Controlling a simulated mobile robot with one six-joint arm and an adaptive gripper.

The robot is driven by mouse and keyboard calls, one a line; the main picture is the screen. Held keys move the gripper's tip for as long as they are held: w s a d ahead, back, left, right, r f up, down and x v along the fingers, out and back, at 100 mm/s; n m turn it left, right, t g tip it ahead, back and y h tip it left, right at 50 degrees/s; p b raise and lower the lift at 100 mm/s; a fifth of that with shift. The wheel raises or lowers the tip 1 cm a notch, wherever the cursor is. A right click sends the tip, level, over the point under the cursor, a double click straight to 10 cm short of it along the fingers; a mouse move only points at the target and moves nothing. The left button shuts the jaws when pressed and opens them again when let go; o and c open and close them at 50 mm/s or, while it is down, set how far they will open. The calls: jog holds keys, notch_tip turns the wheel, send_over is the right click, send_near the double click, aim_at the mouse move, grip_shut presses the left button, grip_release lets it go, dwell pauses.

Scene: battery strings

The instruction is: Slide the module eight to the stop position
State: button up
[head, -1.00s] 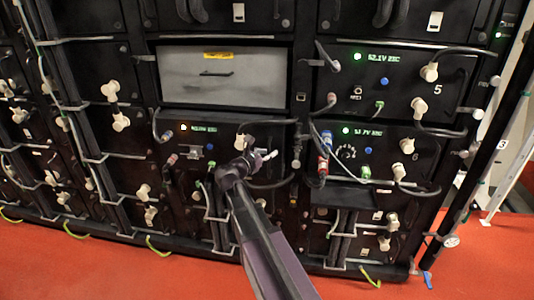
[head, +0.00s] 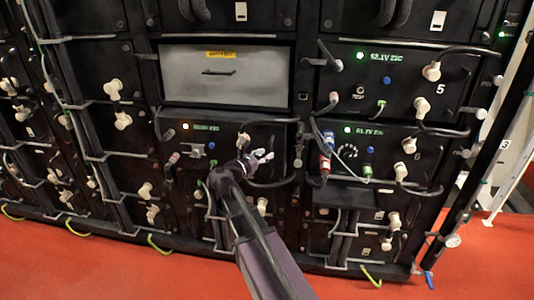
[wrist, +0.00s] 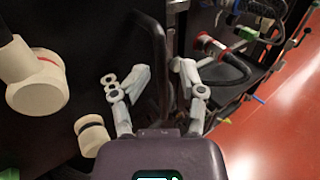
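No number eight is readable, so I cannot be sure which unit is module eight. My arm hides the lower right of this module.
A grey panel with a yellow label (head: 222,77) is above. Modules marked 5 (head: 400,85) and 6 (head: 375,150) are at right. Cream connectors and black cables stick out, including a large cream connector (wrist: 38,85) close on the left. The red floor (head: 110,270) in front is clear.

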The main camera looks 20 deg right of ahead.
jog(key=v, duration=1.3)
dwell(1.4)
jog(key=shift+a, duration=0.1)
dwell(0.5)
jog(key=v, duration=1.1)
jog(key=shift+s+a, duration=0.2)
jog(key=shift+a, duration=0.15)
dwell(0.3)
jog(key=s+d+r+m+g+y+p, duration=0.45)
jog(key=d+r+m+y+p, duration=0.5)
jog(key=p, duration=1.15)
jog(key=s+a+r+m+g+y+p, duration=0.1)
jog(key=s+r+m+y+p, duration=0.1)
jog(key=r+m+p, duration=0.4)
jog(key=s+a+r+m+g+y+p, duration=0.1)
jog(key=r+m+y+p, duration=0.4)
jog(key=p, duration=0.9)
jog(key=shift+s+a+r+m, duration=0.45)
jog(key=shift+s+r+m, duration=0.4)
jog(key=shift+m, duration=0.1)
